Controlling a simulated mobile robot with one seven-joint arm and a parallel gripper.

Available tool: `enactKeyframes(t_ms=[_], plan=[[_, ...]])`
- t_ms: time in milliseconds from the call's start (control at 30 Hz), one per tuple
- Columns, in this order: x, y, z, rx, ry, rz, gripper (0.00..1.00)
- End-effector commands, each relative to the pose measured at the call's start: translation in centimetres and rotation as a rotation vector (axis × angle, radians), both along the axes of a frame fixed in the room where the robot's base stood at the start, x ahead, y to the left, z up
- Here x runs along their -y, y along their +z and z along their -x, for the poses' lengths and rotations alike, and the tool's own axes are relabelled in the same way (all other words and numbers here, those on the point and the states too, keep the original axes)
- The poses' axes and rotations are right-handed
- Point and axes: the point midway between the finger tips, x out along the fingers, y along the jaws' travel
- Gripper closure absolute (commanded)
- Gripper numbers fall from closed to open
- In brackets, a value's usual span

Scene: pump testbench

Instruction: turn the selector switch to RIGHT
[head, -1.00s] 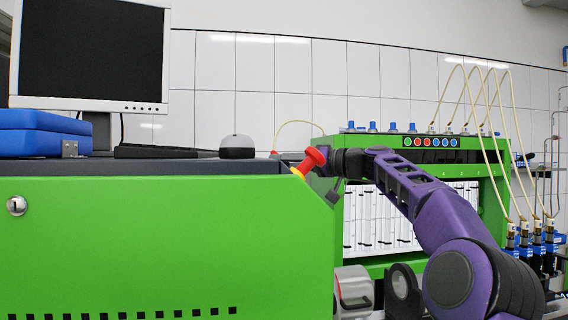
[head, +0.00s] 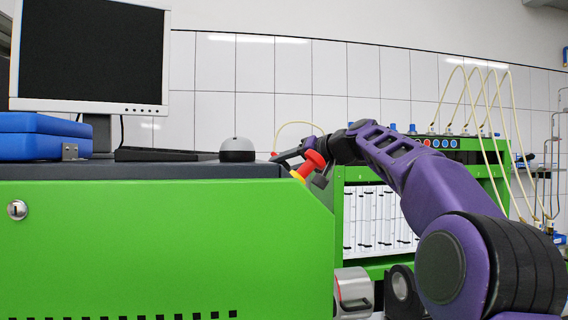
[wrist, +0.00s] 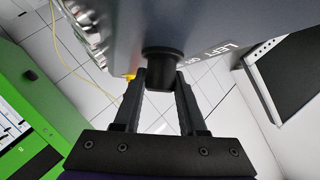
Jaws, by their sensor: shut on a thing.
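The knob's pointer direction cannot be made out. In the head view my gripper (head: 287,156) is at the right end of the green cabinet's dark top, by the red button, and the switch itself is hidden.
The red mushroom button (head: 315,160) on a yellow base sits close to my gripper. A monitor (head: 92,60), a blue case (head: 40,138) and a grey dome (head: 237,150) stand to the left. The green testbench (head: 350,205) with thin hoses is behind my arm.

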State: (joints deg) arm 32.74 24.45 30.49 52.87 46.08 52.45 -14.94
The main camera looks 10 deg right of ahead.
Motion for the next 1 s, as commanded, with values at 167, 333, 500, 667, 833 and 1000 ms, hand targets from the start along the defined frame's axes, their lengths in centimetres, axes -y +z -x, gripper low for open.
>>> enactKeyframes(t_ms=[167,333,500,667,833,1000], plan=[[-0.18,0.18,0.02,-0.087,-0.092,0.003,1.00],[-0.15,0.22,0.01,-0.154,-0.160,0.002,1.00],[-0.03,0.17,-0.02,-0.198,-0.204,0.002,1.00],[-0.02,0.12,-0.01,-0.221,-0.224,0.000,1.00],[0.04,0.13,0.00,-0.225,-0.230,0.000,1.00],[0.04,0.12,-0.01,-0.225,-0.230,0.000,1.00]])
